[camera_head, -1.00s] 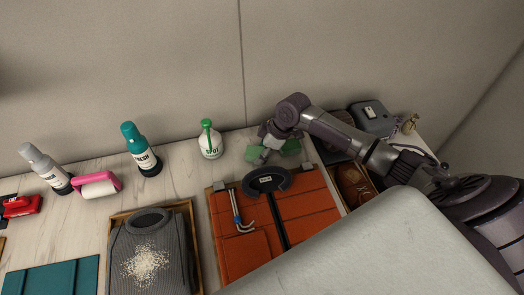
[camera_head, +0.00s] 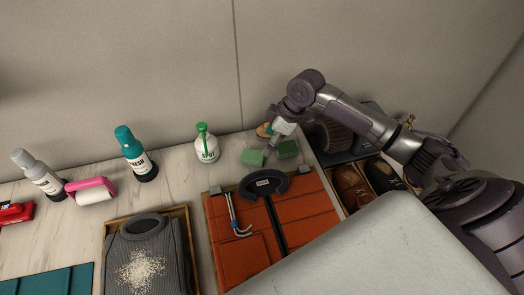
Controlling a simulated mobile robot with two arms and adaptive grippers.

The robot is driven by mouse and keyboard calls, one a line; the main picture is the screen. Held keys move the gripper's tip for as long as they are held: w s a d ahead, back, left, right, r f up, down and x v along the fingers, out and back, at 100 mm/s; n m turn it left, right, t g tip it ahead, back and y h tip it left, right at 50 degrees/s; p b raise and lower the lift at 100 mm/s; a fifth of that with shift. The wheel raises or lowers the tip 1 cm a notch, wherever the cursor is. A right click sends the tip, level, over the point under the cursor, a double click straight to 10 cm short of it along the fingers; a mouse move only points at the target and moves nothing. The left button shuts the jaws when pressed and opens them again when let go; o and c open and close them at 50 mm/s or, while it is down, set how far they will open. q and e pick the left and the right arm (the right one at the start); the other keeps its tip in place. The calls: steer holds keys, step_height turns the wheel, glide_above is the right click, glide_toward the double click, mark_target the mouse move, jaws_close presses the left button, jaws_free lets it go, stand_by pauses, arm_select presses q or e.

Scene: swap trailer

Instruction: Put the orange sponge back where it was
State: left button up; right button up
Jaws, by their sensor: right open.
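No clear orange sponge shows. A small tan-orange piece (camera_head: 264,130) shows partly behind my right gripper (camera_head: 272,146), too small and covered to name. A green sponge-like block (camera_head: 252,157) lies on the counter just left of and below the gripper, and a second green block (camera_head: 287,149) lies to its right. My right gripper is open and points down at the counter between these things. Its fingertips are small here, and I cannot tell whether they touch a block. My left gripper is out of view.
An orange garment (camera_head: 225,262) with a black hanger lies in front. Brown shoes (camera_head: 352,186) lie to the right. A teal bottle (camera_head: 134,154) and pink roller (camera_head: 92,191) stand farther left.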

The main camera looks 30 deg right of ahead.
steer(key=shift+v, duration=2)
